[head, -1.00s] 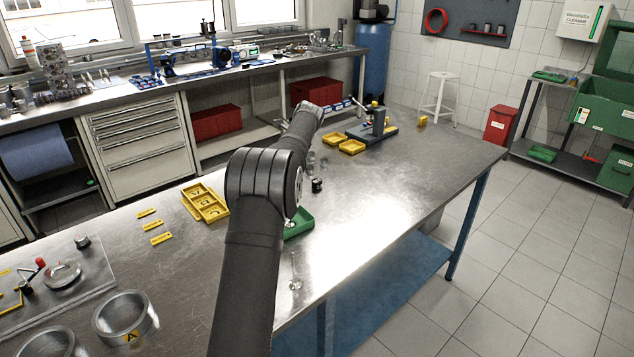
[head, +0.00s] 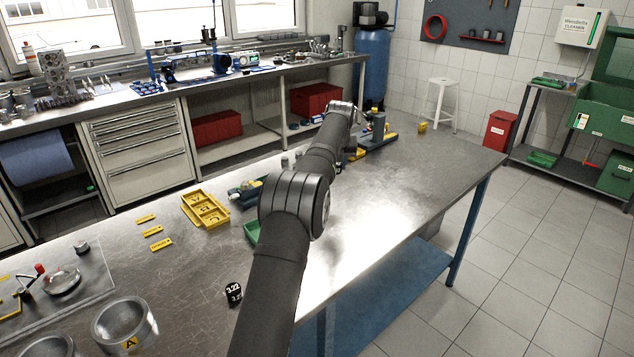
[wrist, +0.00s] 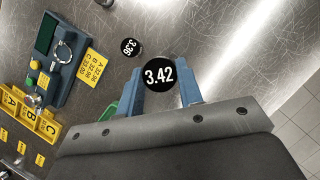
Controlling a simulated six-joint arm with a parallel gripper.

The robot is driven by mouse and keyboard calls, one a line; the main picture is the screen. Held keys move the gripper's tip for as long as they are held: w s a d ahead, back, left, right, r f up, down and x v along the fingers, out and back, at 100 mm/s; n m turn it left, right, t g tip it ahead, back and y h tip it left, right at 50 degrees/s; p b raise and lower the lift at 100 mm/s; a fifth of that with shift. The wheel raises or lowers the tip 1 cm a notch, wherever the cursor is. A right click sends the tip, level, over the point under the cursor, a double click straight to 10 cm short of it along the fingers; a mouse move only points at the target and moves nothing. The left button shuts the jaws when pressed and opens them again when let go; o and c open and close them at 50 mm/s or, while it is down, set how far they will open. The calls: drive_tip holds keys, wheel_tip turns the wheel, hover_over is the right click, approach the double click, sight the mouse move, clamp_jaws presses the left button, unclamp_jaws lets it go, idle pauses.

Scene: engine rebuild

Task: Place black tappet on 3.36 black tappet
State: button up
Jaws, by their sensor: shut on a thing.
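In the wrist view, my gripper (wrist: 160,92) is shut on a round black tappet (wrist: 158,74) whose top reads 3.42. A second black tappet (wrist: 131,47), marked 3.36, stands up and left of the held one, apart from it in the picture. In the head view, a black tappet (head: 233,290) marked 3.22 stands on the near part of the bench. My arm hides the gripper and the other two tappets in the head view.
A yellow compartment tray (head: 205,207) and green tray (head: 251,230) are nearby. The bench (head: 410,190) is clear to the right.

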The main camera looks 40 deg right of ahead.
drive_tip(key=w+f, duration=0.1)
drive_tip(key=w, duration=0.1)
drive_tip(key=w+a+f, duration=0.1)
drive_tip(key=w+f, duration=0.1)
drive_tip(key=w, duration=0.1)
drive_tip(key=w+f, duration=0.1)
drive_tip(key=w, duration=0.1)
drive_tip(key=shift+w+a+f, duration=0.25)
drive_tip(key=shift+w+f, duration=0.05)
drive_tip(key=shift+f, duration=2)
drive_tip(key=shift+f, duration=0.15)
drive_tip(key=o, duration=1)
drive_tip(key=v, duration=1.2)
